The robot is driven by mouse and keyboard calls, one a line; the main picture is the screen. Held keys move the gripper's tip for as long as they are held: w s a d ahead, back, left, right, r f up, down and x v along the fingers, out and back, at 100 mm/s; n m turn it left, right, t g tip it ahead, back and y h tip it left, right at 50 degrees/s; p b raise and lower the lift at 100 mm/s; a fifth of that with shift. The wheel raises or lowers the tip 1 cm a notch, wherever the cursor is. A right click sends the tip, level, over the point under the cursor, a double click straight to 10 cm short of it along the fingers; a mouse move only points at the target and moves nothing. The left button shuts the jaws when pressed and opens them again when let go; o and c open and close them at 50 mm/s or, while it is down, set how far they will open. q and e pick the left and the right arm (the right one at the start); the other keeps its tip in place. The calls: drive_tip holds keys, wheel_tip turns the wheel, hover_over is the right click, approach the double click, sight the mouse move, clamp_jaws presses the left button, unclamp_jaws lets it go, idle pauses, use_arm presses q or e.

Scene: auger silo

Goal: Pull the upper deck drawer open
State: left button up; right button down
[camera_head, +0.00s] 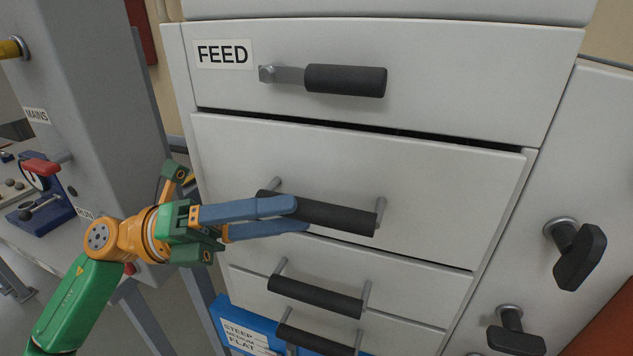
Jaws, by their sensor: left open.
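The upper drawer (420,180) is a wide pale grey front below the FEED panel. A dark gap runs along its top edge, and its right edge looks slightly proud of the cabinet. Its black bar handle (345,217) sits on two metal posts. My left gripper (301,216) reaches in from the left, open, with two blue fingers at the handle's left half. The upper finger covers part of the bar; the lower finger lies just below it. I cannot tell whether they touch the bar. My right gripper is not in view.
Above is the FEED panel (450,85) with a black lever handle (345,80). Two lower bar handles (315,296) (315,341) sit below. Black knobs (580,257) are on the right cabinet. A grey MAINS cabinet (90,90) stands left, and a blue labelled box (228,312) lies low.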

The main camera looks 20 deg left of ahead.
sight(304, 203)
use_arm(q)
drive_tip(key=d, duration=0.1)
drive_tip(key=d+r+p, duration=0.1)
drive_tip(key=shift+w+d+r, duration=0.15)
drive_tip(key=shift+d+r, duration=0.05)
drive_tip(key=shift+d, duration=0.1)
drive_tip(key=shift+w+d+f+p, duration=0.15)
drive_tip(key=shift+d+p, duration=0.05)
drive_tip(key=shift+p, duration=0.1)
drive_tip(key=shift+w+f, duration=0.2)
clamp_jaws()
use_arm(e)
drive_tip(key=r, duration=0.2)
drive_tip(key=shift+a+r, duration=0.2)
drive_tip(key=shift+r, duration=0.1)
use_arm(q)
drive_tip(key=shift+r, duration=0.1)
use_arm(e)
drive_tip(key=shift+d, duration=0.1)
